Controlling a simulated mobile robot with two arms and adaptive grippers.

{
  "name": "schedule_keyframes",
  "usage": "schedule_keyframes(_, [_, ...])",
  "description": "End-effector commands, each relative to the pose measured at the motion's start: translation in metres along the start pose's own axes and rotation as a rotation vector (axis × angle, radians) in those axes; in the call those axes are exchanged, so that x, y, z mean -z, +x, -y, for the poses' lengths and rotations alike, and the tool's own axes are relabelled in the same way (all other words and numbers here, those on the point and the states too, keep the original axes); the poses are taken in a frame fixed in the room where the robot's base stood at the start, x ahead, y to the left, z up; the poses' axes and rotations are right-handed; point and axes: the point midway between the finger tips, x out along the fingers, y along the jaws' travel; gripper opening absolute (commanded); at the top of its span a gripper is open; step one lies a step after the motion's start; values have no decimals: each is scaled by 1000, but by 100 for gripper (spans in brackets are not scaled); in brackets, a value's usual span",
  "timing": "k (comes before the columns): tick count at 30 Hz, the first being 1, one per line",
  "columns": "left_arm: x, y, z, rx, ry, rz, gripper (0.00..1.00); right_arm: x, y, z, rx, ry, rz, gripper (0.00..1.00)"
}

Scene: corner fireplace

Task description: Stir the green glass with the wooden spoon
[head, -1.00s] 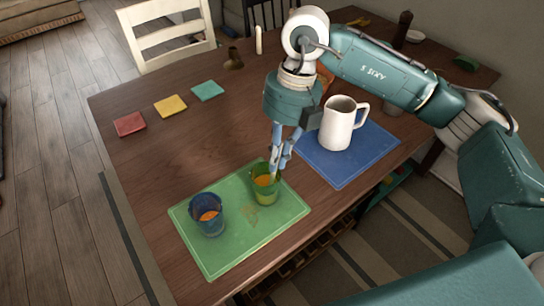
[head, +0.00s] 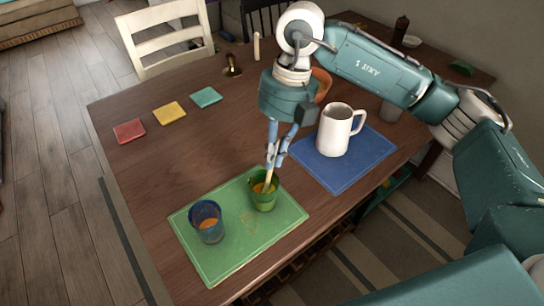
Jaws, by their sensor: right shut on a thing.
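The green glass (head: 264,200) stands upright on the right part of a green mat and holds an orange drink. My right gripper (head: 275,158) is above the glass, fingers pointing down, shut on the wooden spoon (head: 269,179). The spoon slants down into the glass; its lower end is hidden inside. My left gripper is not in view.
A blue glass (head: 207,222) with orange drink stands left on the green mat (head: 231,262). A white pitcher (head: 335,130) stands on a blue mat (head: 330,180). Red (head: 129,131), yellow (head: 169,113) and teal (head: 206,97) coasters lie at the back left. The table's left middle is clear.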

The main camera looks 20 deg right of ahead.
Motion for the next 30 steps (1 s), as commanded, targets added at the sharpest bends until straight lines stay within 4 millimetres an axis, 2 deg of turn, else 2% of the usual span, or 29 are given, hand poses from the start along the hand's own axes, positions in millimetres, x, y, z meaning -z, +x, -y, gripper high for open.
schedule_keyframes(1, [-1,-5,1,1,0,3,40,0,-7,0,0,1,1,0])
schedule_keyframes(24, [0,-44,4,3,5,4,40,0,-69,0,-1,0,2,0])
schedule_keyframes(30, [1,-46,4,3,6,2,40,0,-72,0,-1,-1,1,0])
